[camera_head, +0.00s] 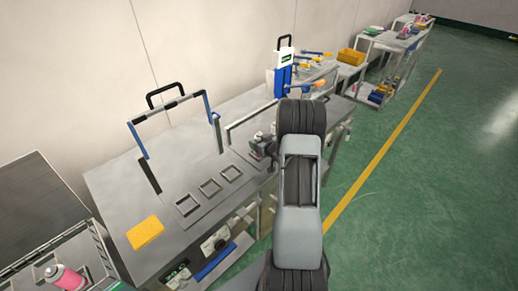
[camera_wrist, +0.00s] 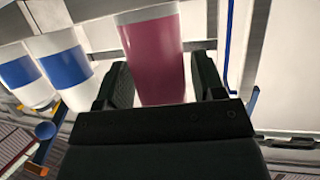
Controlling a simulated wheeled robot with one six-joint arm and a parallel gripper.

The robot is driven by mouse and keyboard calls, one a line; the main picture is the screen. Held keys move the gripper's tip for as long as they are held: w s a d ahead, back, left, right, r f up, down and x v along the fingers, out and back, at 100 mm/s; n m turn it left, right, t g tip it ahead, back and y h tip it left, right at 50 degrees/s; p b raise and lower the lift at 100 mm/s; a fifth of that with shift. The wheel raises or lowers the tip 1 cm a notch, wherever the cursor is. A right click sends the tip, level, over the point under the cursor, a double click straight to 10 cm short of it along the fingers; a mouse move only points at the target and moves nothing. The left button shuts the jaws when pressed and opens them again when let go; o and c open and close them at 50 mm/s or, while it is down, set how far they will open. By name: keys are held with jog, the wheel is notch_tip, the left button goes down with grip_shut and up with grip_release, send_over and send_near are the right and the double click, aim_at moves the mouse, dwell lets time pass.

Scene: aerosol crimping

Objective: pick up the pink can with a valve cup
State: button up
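In the wrist view, a pink can (camera_wrist: 156,58) stands between the two spread fingers of my gripper (camera_wrist: 165,82). A narrow gap shows between the can and the right finger; the left finger overlaps the can's left edge, and contact there cannot be told. The can's far end is at the picture's edge, so no valve cup shows there. In the head view, a pink can (camera_head: 68,277) with a pale top sits at the lower left; whether it is the same can is unclear. My fingers cannot be made out clearly in the head view.
Two white cans with blue bands, one nearer (camera_wrist: 65,66) and one farther (camera_wrist: 27,80), stand left of the pink can in the wrist view. A grey workbench (camera_head: 120,195) bears a yellow block (camera_head: 145,232) and square frames. Green floor (camera_head: 430,190) on the right is open.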

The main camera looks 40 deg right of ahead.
jog(key=c, duration=0.7)
jog(key=shift+c, duration=0.8)
jog(key=shift+r, duration=0.15)
